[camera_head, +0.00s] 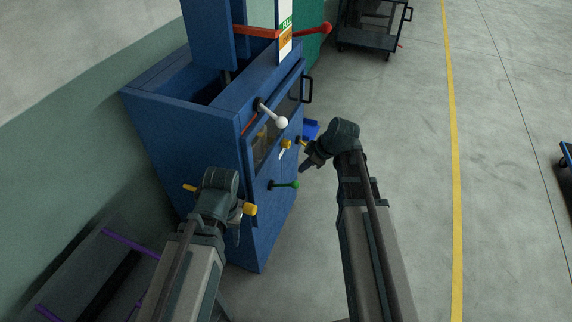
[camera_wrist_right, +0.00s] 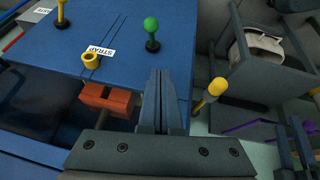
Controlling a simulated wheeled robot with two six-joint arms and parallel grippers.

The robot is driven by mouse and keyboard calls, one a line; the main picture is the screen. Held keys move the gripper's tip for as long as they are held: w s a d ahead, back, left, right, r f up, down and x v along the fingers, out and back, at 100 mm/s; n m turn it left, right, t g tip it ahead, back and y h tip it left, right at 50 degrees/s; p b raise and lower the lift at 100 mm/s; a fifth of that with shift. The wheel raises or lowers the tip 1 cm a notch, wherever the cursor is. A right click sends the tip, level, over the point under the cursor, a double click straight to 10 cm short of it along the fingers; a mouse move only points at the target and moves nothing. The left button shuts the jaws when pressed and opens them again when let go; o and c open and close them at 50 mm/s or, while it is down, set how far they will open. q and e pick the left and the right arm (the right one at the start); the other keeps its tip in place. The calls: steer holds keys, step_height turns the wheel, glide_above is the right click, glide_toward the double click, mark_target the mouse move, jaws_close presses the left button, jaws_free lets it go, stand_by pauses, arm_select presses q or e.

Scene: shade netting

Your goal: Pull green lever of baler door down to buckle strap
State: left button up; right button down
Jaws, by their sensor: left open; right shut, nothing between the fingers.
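The green lever (camera_head: 294,184) sticks out from the front of the blue baler (camera_head: 185,125), low on the door side. In the right wrist view its green knob (camera_wrist_right: 151,24) stands beyond the fingertips, beside a STRAP label (camera_wrist_right: 102,50). My right gripper (camera_head: 305,166) is just above and right of the green lever in the head view. Its fingers (camera_wrist_right: 161,72) are shut and empty, apart from the knob. My left gripper (camera_head: 237,234) is open, beside the baler's lower left, partly hidden by its own wrist.
A white-knobbed lever (camera_head: 281,122) and a yellow knob (camera_head: 286,144) are above the green lever. A yellow handle (camera_head: 250,208) is beside my left wrist. A red lever (camera_head: 325,28) is higher up.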

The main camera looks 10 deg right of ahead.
arm_select(q)
steer(key=shift+w+a, duration=0.15)
steer(key=shift+w, duration=0.35)
arm_select(e)
steer(key=shift+w+d+r, duration=0.1)
steer(key=shift+w+d, duration=0.1)
steer(key=shift+w, duration=0.25)
steer(key=shift+w+d+r, duration=0.1)
steer(key=shift+w+d, duration=0.1)
steer(key=shift+w, duration=0.2)
steer(key=b, duration=1)
glide_above(296, 184)
steer(key=a, duration=0.2)
steer(key=f, duration=0.9)
steer(key=shift+w+d+f, duration=0.1)
steer(key=shift+d+f, duration=0.15)
steer(key=shift+d+f+b, duration=0.25)
steer(key=shift+f+b, duration=0.15)
steer(key=shift+f, duration=0.15)
steer(key=shift+d+f+b, duration=0.2)
steer(key=shift+f+b, duration=0.2)
steer(key=shift+f, duration=0.1)
steer(key=shift+d+f+b, duration=0.25)
steer(key=shift+f+b, duration=0.2)
arm_select(q)
step_height(296, 184, down, 12)
steer(key=shift+f, duration=0.2)
